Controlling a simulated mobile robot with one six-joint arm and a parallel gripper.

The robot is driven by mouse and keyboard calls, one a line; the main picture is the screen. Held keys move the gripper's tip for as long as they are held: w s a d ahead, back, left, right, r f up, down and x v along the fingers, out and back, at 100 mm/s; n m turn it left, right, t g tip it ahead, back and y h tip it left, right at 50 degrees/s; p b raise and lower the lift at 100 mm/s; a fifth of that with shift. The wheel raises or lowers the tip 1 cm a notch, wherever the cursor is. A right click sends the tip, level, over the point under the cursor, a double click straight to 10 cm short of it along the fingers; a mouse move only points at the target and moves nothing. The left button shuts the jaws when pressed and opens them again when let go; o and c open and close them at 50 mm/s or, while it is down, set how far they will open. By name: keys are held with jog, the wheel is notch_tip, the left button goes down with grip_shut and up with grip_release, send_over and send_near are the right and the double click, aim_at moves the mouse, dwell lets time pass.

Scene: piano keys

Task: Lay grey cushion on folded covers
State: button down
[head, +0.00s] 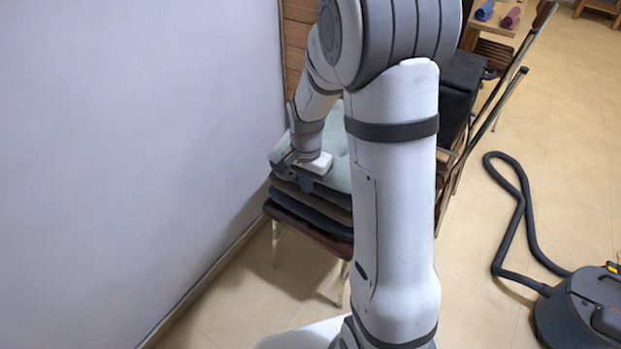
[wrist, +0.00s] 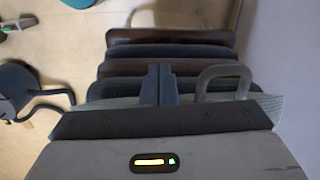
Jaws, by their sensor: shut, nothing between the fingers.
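A pale grey-green cushion (head: 338,173) lies on top of a stack of folded dark covers (head: 318,202) on a chair by the wall. In the wrist view the cushion (wrist: 268,102) is mostly hidden behind my gripper's body, and a pale loop (wrist: 222,73) stands out at its edge. The brown and dark blue covers (wrist: 170,51) show as layers beyond it. My gripper (head: 305,182) is at the stack's near edge, close to the cushion. Its fingers (wrist: 160,84) are together and empty. Whether they touch the cushion or covers I cannot tell.
A pale wall (head: 140,150) runs close along the left of the stack. A vacuum cleaner (head: 585,305) with a black hose (head: 517,215) stands on the floor at the right. A dark block (head: 462,72) and chair frames are behind my arm. Tiled floor (head: 465,290) is clear between.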

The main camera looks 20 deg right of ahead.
notch_tip(320, 180, up, 10)
jog(key=s+a+p, duration=0.1)
jog(key=p, duration=0.1)
jog(key=shift+s+a+r, duration=0.15)
jog(key=shift+s+a, duration=0.05)
jog(key=s+d+r+n+t+p, duration=0.1)
jog(key=s+r+n+t+p, duration=0.1)
jog(key=s+r+n+p, duration=0.7)
jog(key=s+r+p, duration=0.3)
jog(key=s+r, duration=0.4)
jog(key=r, duration=0.3)
jog(key=shift+s+r+t, duration=0.3)
jog(key=shift+d, duration=0.1)
